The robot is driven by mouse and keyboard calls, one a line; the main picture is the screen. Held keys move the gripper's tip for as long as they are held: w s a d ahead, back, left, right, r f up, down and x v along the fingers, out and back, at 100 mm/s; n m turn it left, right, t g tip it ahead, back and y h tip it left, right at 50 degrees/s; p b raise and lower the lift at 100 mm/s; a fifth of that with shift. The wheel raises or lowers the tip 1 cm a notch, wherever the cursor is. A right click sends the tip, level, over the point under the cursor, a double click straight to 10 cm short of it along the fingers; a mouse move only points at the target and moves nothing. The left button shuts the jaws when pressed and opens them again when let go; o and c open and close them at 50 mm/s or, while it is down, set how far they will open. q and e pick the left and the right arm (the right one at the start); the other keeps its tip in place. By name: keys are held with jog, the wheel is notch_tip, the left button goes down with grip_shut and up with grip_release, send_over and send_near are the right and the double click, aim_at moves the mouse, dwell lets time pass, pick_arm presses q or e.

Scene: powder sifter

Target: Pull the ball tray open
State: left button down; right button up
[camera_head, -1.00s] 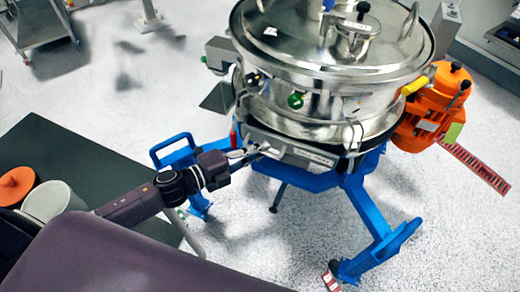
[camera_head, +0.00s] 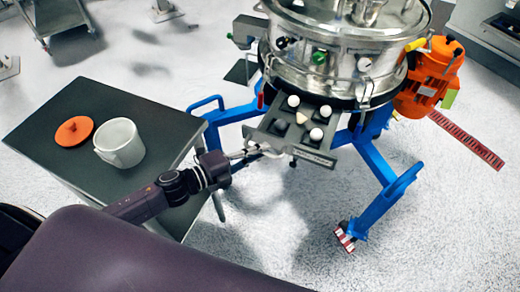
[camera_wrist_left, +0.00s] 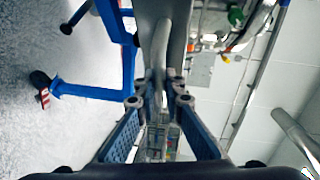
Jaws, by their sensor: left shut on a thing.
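The ball tray (camera_head: 321,157) sticks out from the front of the steel sifter (camera_head: 325,75). Its dark top has square pockets, with several white balls (camera_head: 316,134) and one tan cone-like piece on it. My left gripper (camera_head: 264,151) is at the left end of the tray's front and is shut on the tray's handle. In the left wrist view the handle (camera_wrist_left: 162,45) runs between my two finger pads (camera_wrist_left: 160,92). The exact finger contact is partly hidden. My right gripper is not in view.
A dark side table (camera_head: 75,115) at left holds a white cup (camera_head: 120,143) and an orange lid (camera_head: 74,131). Blue sifter legs (camera_head: 380,190) stand below and right of the tray. An orange motor (camera_head: 432,80) is at right. Floor in front is clear.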

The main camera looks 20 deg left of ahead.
pick_arm(q)
jog(key=shift+s, duration=0.3)
jog(key=shift+w, duration=0.1)
jog(key=c, duration=2)
grip_release()
jog(key=v, duration=1.2)
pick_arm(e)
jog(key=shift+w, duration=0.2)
